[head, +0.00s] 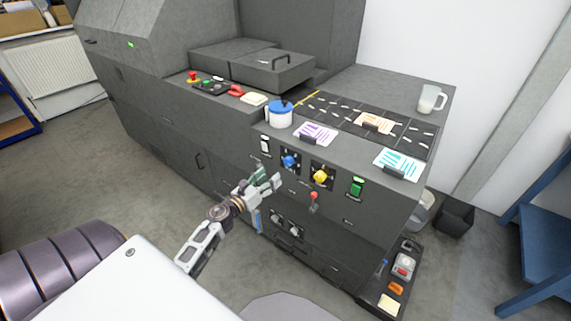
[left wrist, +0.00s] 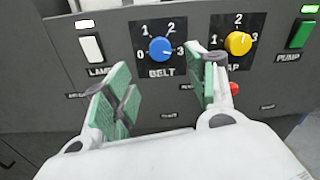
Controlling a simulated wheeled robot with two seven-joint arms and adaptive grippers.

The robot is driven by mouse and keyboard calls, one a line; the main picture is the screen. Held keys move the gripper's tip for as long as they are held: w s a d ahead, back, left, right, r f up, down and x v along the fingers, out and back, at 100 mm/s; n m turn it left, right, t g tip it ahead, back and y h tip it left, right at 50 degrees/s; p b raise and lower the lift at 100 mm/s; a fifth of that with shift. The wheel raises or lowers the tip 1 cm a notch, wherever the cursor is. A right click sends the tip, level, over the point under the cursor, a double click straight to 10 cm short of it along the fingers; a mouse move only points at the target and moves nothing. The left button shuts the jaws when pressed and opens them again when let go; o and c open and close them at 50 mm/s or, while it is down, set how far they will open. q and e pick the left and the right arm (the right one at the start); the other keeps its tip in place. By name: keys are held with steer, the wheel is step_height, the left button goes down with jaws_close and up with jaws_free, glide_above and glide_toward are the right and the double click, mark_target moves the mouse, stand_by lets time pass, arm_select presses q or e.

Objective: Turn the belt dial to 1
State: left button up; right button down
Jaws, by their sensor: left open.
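The blue belt dial (head: 290,161) is on the front panel of the dark grey machine. In the left wrist view the belt dial (left wrist: 160,48) sits on a black plate marked 0, 1, 2 and 3, above the label BELT. I cannot clearly tell which number its pointer faces. My left gripper (head: 266,182) is open, below and a little left of the dial in the head view. In the left wrist view my left gripper's green-padded fingers (left wrist: 168,85) are apart and empty, with the dial beyond the gap between them. My right gripper is not in view.
A yellow dial (head: 321,176) is right of the belt dial. A white lamp switch (left wrist: 92,48) is left of it, and a green pump switch (head: 357,186) is farther right. A red-knobbed lever (head: 314,197) sticks out below. A blue-lidded tub (head: 280,115) stands above.

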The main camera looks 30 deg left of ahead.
mark_target(287, 163)
arm_select(q)
steer(key=w, duration=0.4)
steer(key=w+p, duration=0.1)
steer(key=w, duration=0.1)
steer(key=shift+w+d, duration=0.3)
steer(key=shift+w, duration=0.05)
steer(key=shift+w+d+r, duration=0.1)
steer(key=shift+w, duration=0.55)
steer(key=shift+w+d, duration=0.1)
steer(key=shift+w, duration=1.2)
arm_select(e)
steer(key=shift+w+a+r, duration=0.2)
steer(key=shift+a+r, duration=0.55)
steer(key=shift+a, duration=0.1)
arm_select(q)
steer(key=shift+c, duration=0.2)
